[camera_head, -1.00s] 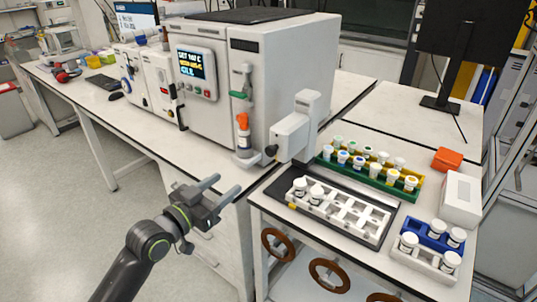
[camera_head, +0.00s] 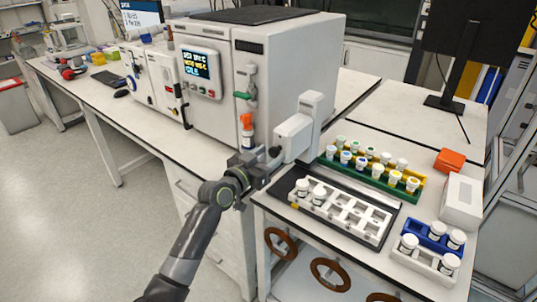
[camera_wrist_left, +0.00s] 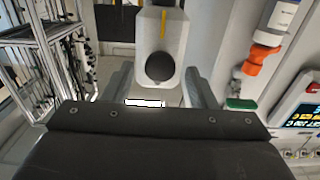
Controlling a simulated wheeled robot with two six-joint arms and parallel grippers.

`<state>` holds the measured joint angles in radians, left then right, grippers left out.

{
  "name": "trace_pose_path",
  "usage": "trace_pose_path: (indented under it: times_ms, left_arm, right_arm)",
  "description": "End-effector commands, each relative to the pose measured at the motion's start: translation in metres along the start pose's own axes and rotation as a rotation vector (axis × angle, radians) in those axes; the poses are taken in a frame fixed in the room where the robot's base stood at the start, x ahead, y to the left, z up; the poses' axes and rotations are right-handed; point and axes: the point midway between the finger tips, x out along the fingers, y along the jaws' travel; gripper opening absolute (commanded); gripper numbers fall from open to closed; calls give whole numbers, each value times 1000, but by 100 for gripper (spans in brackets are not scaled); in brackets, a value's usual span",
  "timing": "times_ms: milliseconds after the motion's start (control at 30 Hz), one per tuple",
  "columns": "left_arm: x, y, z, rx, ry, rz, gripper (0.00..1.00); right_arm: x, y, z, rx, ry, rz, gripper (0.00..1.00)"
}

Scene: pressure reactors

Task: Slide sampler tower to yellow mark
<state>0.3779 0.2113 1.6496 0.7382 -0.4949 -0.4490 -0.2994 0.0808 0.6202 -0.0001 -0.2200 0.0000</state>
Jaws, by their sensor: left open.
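The sampler tower (camera_head: 298,133) is a white upright block with an arm and a round dark knob, standing at the left end of the dark tray base on the bench. In the left wrist view the tower (camera_wrist_left: 175,48) fills the upper middle, its dark knob (camera_wrist_left: 160,67) facing me. My left gripper (camera_head: 272,160) is at the knob and open, with one finger on each side of it in the wrist view (camera_wrist_left: 160,88). Whether the fingers touch it is unclear. My right gripper is not in view.
A white vial rack (camera_head: 345,215) lies on the dark base (camera_head: 388,225). Behind it is a green and yellow rack (camera_head: 385,180) with several vials. A blue rack (camera_head: 415,228) and white box (camera_head: 462,200) stand at right. The reactor cabinet (camera_head: 285,80) stands close behind the tower.

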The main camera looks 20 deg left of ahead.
Motion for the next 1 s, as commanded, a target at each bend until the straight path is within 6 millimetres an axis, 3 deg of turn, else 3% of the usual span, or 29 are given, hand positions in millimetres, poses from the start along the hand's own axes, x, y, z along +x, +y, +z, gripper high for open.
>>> trace_pose_path:
  times_ms: [367,733,1000]
  left_arm:
    - [4,0,0,0,0,0,50]
    - [4,0,0,0,0,0,2]
    - [4,9,0,-2,-1,1,0]
  right_arm:
    - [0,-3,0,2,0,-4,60]
    - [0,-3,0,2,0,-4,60]
    - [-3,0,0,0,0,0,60]
